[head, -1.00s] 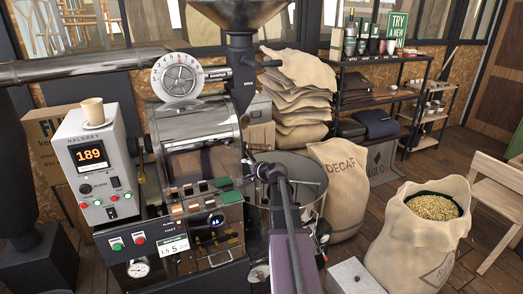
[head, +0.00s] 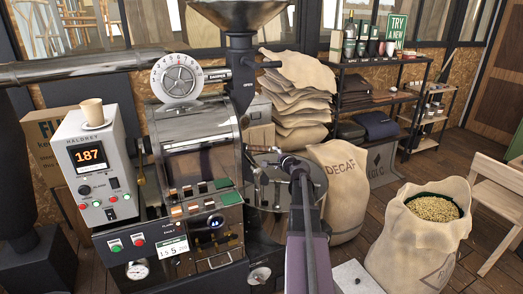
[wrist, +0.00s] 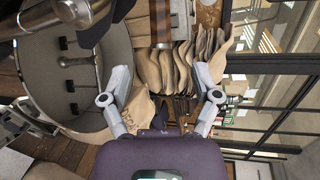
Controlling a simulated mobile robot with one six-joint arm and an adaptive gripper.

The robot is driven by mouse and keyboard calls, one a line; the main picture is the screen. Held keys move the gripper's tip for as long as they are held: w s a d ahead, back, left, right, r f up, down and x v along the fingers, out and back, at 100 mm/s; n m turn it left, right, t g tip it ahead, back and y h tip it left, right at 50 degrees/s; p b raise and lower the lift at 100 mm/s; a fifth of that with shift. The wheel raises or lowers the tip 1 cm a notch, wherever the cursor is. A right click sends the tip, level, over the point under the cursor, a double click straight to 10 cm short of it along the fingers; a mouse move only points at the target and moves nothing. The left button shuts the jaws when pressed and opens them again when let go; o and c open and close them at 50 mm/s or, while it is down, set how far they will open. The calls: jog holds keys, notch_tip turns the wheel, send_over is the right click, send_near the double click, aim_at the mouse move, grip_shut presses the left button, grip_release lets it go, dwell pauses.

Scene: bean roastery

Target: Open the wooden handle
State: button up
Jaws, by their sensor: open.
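I cannot pick out the wooden handle with certainty in either view. The coffee roaster (head: 200,137) with its shiny drum front stands left of my arm in the head view. My gripper (wrist: 162,84) is open in the wrist view, its two fingers wide apart with nothing held between them. Stacked burlap sacks (wrist: 182,78) show beyond the fingers, farther off. In the head view my arm hides the gripper's fingers. The round cooling tray (wrist: 42,72) lies left of the fingers in the wrist view.
A grey control box (head: 92,168) with a cup on it stands left of the roaster. A DECAF sack (head: 342,190) and an open sack of beans (head: 405,245) stand on the floor at the right. A black shelf (head: 375,95) stands behind. Wooden floor shows between them.

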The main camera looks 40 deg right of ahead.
aim_at(263, 150)
jog(key=b+x, duration=0.2)
jog(key=x, duration=1.1)
jog(key=shift+w+b, duration=0.3)
jog(key=shift+b, duration=0.1)
